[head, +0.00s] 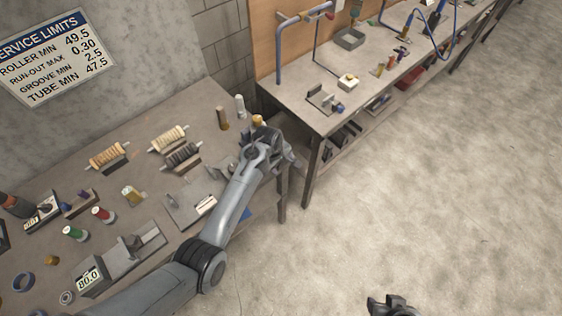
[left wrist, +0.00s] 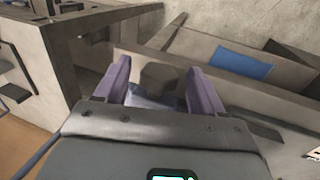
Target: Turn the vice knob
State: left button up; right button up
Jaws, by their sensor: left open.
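My left gripper (head: 272,150) is at the right end of the near bench, close to its edge. In the left wrist view its two purple-grey fingers (left wrist: 160,88) stand apart. A dark, blocky knob-like part (left wrist: 160,74) shows between and beyond them, by the bench edge; I cannot tell for sure that it is the vice knob. No contact with it is visible. A grey metal piece (head: 222,168), possibly part of the vice, lies just left of the gripper in the head view. The gripper and wrist hide what is behind them there. My right gripper (head: 392,305) is partly in view at the bottom, its jaws unclear.
The near bench (head: 150,195) holds spools, coil rollers (head: 168,138), gauges and a grey plate (head: 190,203). A brown cylinder (head: 222,118) and a pale cylinder (head: 240,106) stand near the gripper. A second bench (head: 300,95) stands beyond. The floor at right is clear.

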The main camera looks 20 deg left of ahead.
pick_arm(q)
jog(key=c, duration=1.1)
jog(key=shift+o, duration=0.2)
jog(key=shift+w+r+g+y, duration=0.1)
jog(key=shift+w+g+y, duration=0.05)
jog(key=shift+g+y, duration=0.3)
jog(key=shift+w+d+g+y+b, duration=0.15)
jog(key=shift+g+y+b, duration=0.1)
jog(key=shift+g+b, duration=0.3)
jog(key=g+b, duration=0.1)
jog(key=b, duration=0.2)
jog(key=g+y+b, duration=0.1)
jog(key=b, duration=0.3)
jog(key=g+y+b, duration=0.1)
jog(key=b, duration=0.3)
jog(key=shift+w+d+f+g, duration=0.15)
jog(key=shift+w+f+g, duration=0.15)
jog(key=shift+f, duration=0.1)
jog(key=shift+r+g+b, duration=0.25)
jog(key=shift+g+b, duration=0.05)
jog(key=shift+b, duration=0.9)
